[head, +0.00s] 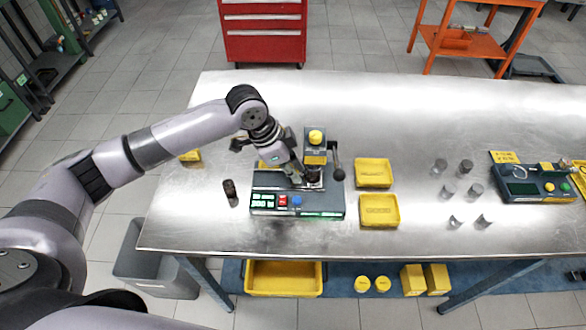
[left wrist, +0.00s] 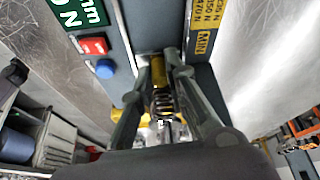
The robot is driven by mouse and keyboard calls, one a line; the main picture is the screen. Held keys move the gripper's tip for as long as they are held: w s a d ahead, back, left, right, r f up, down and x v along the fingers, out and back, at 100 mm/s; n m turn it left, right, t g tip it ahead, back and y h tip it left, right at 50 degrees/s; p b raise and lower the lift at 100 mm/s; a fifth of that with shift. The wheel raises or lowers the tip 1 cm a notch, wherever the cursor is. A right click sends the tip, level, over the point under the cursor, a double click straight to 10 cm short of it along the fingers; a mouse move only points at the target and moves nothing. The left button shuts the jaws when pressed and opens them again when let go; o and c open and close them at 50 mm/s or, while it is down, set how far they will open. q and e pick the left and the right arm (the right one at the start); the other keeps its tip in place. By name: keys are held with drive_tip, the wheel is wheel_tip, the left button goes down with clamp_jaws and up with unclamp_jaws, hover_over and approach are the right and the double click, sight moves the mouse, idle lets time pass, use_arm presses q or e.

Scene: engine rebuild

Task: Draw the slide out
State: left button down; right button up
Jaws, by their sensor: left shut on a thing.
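A dark grey bench tester (head: 328,211) with a green display, a red button and a blue button stands on the metal table. My left gripper (head: 305,179) reaches down into its middle, in front of the yellow-topped column (head: 315,137). In the left wrist view my left gripper (left wrist: 170,65) is shut on a narrow yellowish piece (left wrist: 158,72) at a slot in the tester's body. This piece seems to be part of the slide; the fingers hide most of it. A coil spring (left wrist: 163,103) shows between the fingers. My right gripper is in neither view.
A black-knobbed lever (head: 337,172) stands just right of the gripper. Two yellow trays (head: 374,172) lie further right, with several small metallic cylinders (head: 466,167) beyond. A dark cylinder (head: 230,190) stands left of the tester. The table front is clear.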

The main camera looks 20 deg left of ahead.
use_arm(q)
drive_tip(key=a+p, duration=0.1)
drive_tip(key=a, duration=0.2)
drive_tip(key=s+a+p, duration=0.1)
drive_tip(key=a, duration=0.2)
drive_tip(key=s+a+p, duration=0.1)
drive_tip(key=a, duration=0.2)
drive_tip(key=shift+s, duration=0.25)
drive_tip(key=c, duration=2)
unclamp_jaws()
drive_tip(key=shift+o, duration=0.6)
drive_tip(key=shift+s+a, duration=0.1)
drive_tip(key=shift+a, duration=0.05)
drive_tip(key=shift+r, duration=0.1)
